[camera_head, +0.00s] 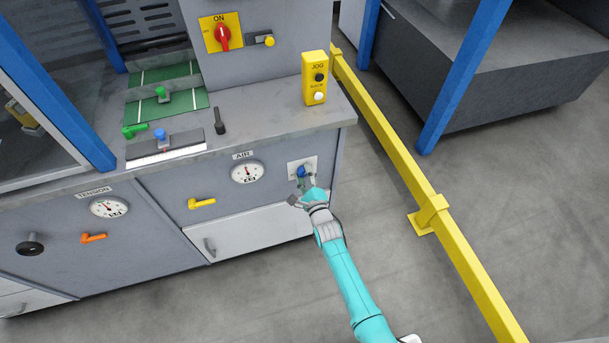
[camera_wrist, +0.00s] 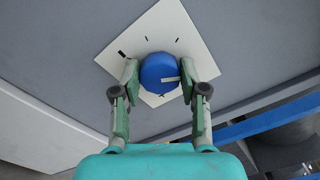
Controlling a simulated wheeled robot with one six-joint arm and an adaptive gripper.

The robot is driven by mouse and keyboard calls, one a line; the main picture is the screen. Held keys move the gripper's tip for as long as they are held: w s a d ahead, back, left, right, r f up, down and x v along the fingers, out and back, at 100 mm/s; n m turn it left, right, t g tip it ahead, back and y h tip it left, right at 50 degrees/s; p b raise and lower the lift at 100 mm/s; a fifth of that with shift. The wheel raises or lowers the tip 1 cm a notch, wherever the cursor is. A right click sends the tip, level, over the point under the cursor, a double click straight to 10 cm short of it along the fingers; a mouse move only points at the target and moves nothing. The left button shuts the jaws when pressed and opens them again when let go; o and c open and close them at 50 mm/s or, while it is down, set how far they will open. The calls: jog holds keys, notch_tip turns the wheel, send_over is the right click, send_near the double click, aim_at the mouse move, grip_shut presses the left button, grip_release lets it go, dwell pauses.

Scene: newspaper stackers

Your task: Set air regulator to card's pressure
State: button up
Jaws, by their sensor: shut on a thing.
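The blue regulator knob (camera_wrist: 160,75) sits on a white square plate (camera_wrist: 178,27) with dark tick marks. It has a pale pointer line toward its right side in the wrist view. My gripper (camera_wrist: 160,85) is shut on the knob, one finger on each side. In the head view my gripper (camera_head: 305,187) reaches the knob (camera_head: 301,171) on the cabinet front and partly hides it. The AIR gauge (camera_head: 247,173) is left of the knob, round and white with a needle; its reading is too small to tell. I cannot make out a pressure card.
A yellow lever (camera_head: 202,203) is below left of the AIR gauge. The TENSION gauge (camera_head: 109,207) and an orange lever (camera_head: 94,238) are farther left. A yellow JOG box (camera_head: 315,78) stands on the ledge above. A yellow rail (camera_head: 425,195) runs along the right; grey floor is clear between.

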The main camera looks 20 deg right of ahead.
dwell(0.3)
jog(key=o, duration=1.1)
jog(key=shift+o, duration=0.2)
jog(key=s, duration=1.2)
